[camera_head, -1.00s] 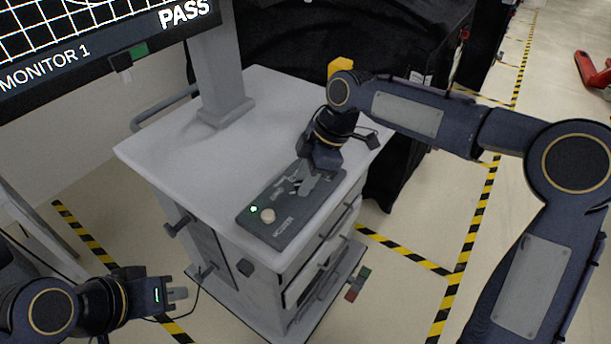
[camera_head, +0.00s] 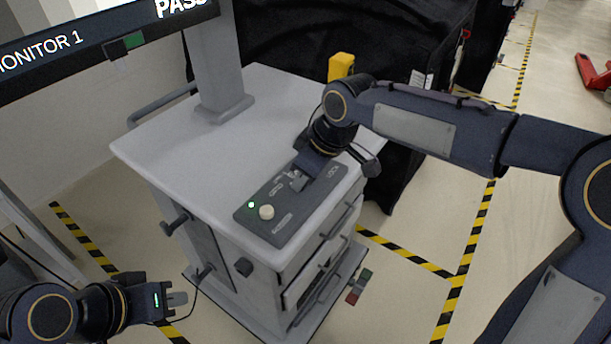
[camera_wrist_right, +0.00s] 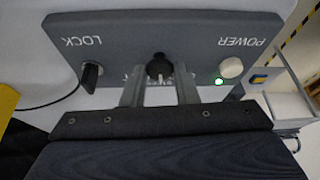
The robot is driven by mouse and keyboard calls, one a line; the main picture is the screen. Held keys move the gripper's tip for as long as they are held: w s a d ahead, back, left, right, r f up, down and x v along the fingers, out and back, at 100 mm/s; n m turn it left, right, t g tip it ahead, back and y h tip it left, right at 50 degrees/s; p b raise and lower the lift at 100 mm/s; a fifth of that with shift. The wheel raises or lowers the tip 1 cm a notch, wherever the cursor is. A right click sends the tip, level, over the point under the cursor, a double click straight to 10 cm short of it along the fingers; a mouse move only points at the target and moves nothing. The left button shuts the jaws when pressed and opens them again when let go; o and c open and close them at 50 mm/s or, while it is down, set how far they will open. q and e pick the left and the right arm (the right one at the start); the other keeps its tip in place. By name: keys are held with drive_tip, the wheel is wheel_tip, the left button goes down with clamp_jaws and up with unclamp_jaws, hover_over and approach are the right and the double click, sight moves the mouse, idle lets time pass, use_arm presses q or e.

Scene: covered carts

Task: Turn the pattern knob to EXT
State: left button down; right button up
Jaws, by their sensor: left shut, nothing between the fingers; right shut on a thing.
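The dark grey control panel (camera_head: 285,228) lies on the cart top near its front edge. In the right wrist view the panel (camera_wrist_right: 200,45) appears upside down, with the words LOCK and POWER. The black pattern knob (camera_wrist_right: 159,67) sits mid-panel with a pale pointer mark; its label is mostly hidden, so I cannot read its setting. My right gripper (camera_wrist_right: 159,90) is shut on this knob, one finger on each side. In the head view the right gripper (camera_head: 297,181) covers the knob. My left gripper (camera_head: 178,299) is shut and empty, left of the cart.
A cream power button (camera_head: 267,212) and a lit green lamp (camera_head: 251,204) are at the panel's left. A black lock switch (camera_wrist_right: 91,76) shows in the wrist view. A monitor (camera_head: 100,45) stands on a post behind.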

drive_tip(key=m, duration=0.1)
drive_tip(key=m+t+h, duration=0.1)
drive_tip(key=m, duration=0.1)
drive_tip(key=m+b, duration=0.1)
drive_tip(key=m, duration=0.1)
drive_tip(key=shift+s+a+t+h, duration=0.15)
drive_tip(key=shift+a+t+h, duration=0.1)
drive_tip(key=shift+t+h, duration=0.05)
drive_tip(key=shift+a+m+t+h+b, duration=0.1)
drive_tip(key=shift+m+t+h+b, duration=0.4)
drive_tip(key=shift+m, duration=1.9)
drive_tip(key=shift+h, duration=0.4)
drive_tip(key=o, duration=1)
drive_tip(key=shift+g, duration=0.3)
drive_tip(key=shift+s, duration=0.1)
drive_tip(key=v, duration=0.7)
drive_tip(key=shift+r, duration=0.4)
drive_tip(key=shift+s, duration=0.15)
